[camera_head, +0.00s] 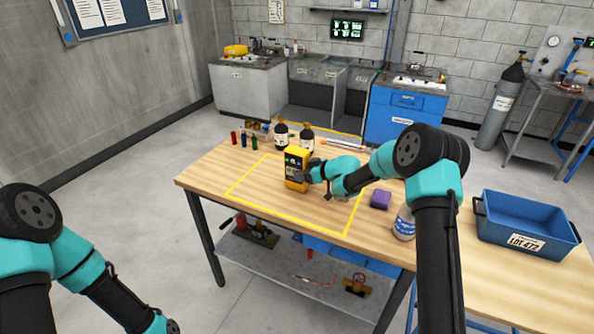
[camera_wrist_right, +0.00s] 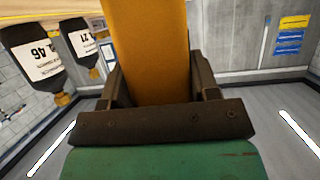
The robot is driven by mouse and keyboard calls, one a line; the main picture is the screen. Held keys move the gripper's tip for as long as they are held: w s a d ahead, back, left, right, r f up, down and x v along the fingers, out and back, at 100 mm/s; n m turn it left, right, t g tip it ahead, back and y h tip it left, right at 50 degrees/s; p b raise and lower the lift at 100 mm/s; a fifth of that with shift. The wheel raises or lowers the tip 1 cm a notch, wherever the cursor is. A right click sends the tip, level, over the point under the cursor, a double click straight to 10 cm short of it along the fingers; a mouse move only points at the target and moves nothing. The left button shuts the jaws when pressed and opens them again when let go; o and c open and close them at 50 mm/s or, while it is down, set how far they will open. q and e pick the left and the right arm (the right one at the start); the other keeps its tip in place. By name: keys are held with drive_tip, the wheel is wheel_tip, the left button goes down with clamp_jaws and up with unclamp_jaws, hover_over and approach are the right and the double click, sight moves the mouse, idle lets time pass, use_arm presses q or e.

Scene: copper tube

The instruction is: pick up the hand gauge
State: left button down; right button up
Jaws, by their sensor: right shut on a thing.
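The hand gauge (camera_head: 297,165) is a yellow and black box with a small screen. It stands upright over the yellow-outlined area of the wooden table in the head view. My right gripper (camera_head: 310,172) is shut on it from the right side. In the right wrist view the gauge's yellow body (camera_wrist_right: 158,45) fills the space between the two dark fingers of the gripper (camera_wrist_right: 160,85). I cannot tell whether its base touches the table. My left arm shows at the lower left, but its gripper is not visible.
Two dark bottles (camera_head: 281,136) (camera_head: 307,139) stand just behind the gauge, with small coloured cylinders (camera_head: 243,139) to their left. A purple block (camera_head: 380,199), a white-and-blue can (camera_head: 404,223) and a blue bin (camera_head: 526,221) are to the right. The table's front left is clear.

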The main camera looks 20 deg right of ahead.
sight(308, 160)
drive_tip(key=c, duration=0.3)
drive_tip(key=shift+r, duration=0.15)
drive_tip(key=shift+r, duration=1.5)
drive_tip(key=shift+s+a+r, duration=0.1)
drive_tip(key=shift+s+r, duration=0.1)
drive_tip(key=shift+r, duration=0.05)
drive_tip(key=s+a, duration=0.2)
drive_tip(key=s, duration=0.5)
drive_tip(key=s+a+r, duration=0.1)
drive_tip(key=s+a, duration=0.1)
drive_tip(key=s, duration=0.5)
drive_tip(key=shift+s+a+r, duration=0.15)
drive_tip(key=shift+s+a, duration=0.15)
drive_tip(key=shift+s, duration=0.1)
drive_tip(key=shift+w, duration=0.1)
drive_tip(key=shift+w+d, duration=0.8)
drive_tip(key=shift+w, duration=1.7)
drive_tip(key=shift+w+d, duration=0.85)
drive_tip(key=shift+w, duration=1.7)
drive_tip(key=shift+w+d, duration=0.8)
drive_tip(key=shift+w, duration=1.7)
